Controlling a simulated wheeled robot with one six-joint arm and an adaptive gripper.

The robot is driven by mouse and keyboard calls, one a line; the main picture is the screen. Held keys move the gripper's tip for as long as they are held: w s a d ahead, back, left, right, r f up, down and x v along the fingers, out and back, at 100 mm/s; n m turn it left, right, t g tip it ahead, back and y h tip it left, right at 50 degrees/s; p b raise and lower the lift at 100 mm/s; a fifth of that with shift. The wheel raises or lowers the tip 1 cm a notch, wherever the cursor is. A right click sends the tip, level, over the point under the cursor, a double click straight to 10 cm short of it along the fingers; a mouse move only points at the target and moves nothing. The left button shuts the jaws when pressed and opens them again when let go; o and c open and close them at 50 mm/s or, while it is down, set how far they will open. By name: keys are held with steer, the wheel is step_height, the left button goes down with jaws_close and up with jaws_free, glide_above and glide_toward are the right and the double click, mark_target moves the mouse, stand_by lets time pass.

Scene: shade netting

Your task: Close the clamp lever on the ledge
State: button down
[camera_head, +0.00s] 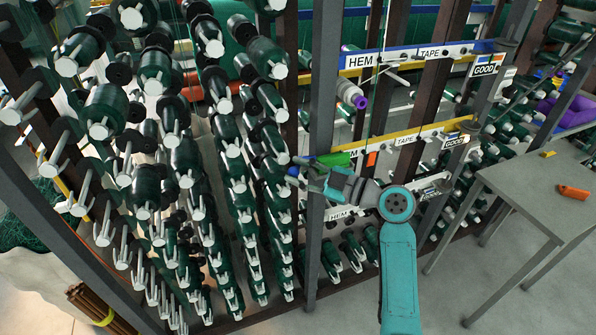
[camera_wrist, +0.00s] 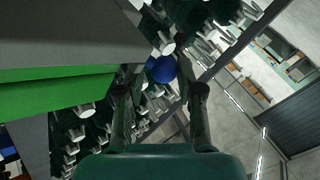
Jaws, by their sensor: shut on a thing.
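My gripper (camera_head: 304,170) reaches left along the middle ledge (camera_head: 430,132), at its left end by a dark upright post. In the wrist view its two dark fingers (camera_wrist: 160,88) stand on either side of a round blue knob (camera_wrist: 160,69), which I take as the end of the clamp lever. The gripper is shut on this knob. In the head view only a bit of blue (camera_head: 293,171) shows beside the fingertips. A green block (camera_head: 335,160) lies on the ledge behind my wrist and fills the left of the wrist view (camera_wrist: 60,95). The lever's arm and pivot are hidden.
Racks of green spools on pegs (camera_head: 150,150) crowd the left. An upper ledge (camera_head: 430,55) with HEM, TAPE and GOOD labels runs above. An orange piece (camera_head: 371,159) sits on the middle ledge. A grey table (camera_head: 530,185) stands right, with an orange object (camera_head: 573,192) on it.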

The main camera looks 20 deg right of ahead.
steer(key=shift+d+f, duration=0.1)
steer(key=shift+f, duration=0.2)
steer(key=c, duration=0.7)
jaws_free()
steer(key=shift+w, duration=0.1)
steer(key=shift+r, duration=0.1)
step_height(320, 180, up, 10)
steer(key=shift+f, duration=0.1)
